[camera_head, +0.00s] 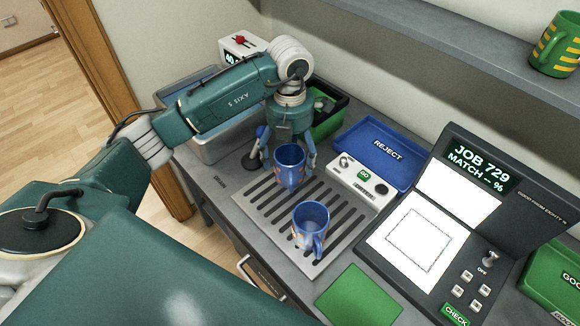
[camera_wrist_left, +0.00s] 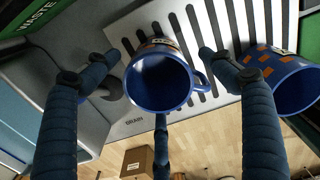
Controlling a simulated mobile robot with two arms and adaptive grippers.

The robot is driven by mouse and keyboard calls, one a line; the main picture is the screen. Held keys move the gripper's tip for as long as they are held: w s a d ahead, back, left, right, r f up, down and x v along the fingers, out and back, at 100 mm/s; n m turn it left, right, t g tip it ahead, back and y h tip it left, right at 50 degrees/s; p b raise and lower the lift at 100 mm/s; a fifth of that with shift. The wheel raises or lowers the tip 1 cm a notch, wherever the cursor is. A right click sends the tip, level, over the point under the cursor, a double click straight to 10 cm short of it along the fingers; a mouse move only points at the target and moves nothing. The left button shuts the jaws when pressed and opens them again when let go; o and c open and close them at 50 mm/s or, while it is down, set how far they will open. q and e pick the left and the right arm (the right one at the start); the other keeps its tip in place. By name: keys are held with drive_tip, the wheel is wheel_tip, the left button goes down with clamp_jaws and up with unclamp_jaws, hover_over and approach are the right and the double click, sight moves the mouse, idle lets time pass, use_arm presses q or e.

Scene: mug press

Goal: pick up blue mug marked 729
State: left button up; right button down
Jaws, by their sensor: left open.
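One blue mug (camera_head: 290,172) with orange marks is at the far part of the slotted grate (camera_head: 262,215), directly below my left gripper (camera_head: 287,162). In the left wrist view this mug (camera_wrist_left: 158,82) opens toward the camera, with its handle to the right. The fingers of my left gripper (camera_wrist_left: 160,60) are spread around it, open, with visible gaps. A second blue mug (camera_head: 310,222) with orange marks stands nearer on the grate; it also shows at the right of the left wrist view (camera_wrist_left: 285,80). No number is readable on either mug. My right gripper is out of view.
A blue REJECT tray (camera_head: 372,160) and a white box with a green GO button (camera_head: 362,187) lie right of the grate. A console (camera_head: 455,215) reads JOB 729. A green mat (camera_head: 358,296) lies in front. A green mug (camera_head: 556,45) stands on the shelf.

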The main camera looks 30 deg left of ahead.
sight(289, 158)
use_arm(q)
wheel_tip(289, 158, down, 4)
drive_tip(key=shift+s+a+r+p, duration=0.1)
drive_tip(key=shift+s+r+p, duration=0.05)
drive_tip(key=shift+p, duration=0.9)
drive_tip(key=shift+f, duration=0.65)
drive_tip(key=shift+c, duration=1.3)
drive_tip(key=c, duration=1.3)
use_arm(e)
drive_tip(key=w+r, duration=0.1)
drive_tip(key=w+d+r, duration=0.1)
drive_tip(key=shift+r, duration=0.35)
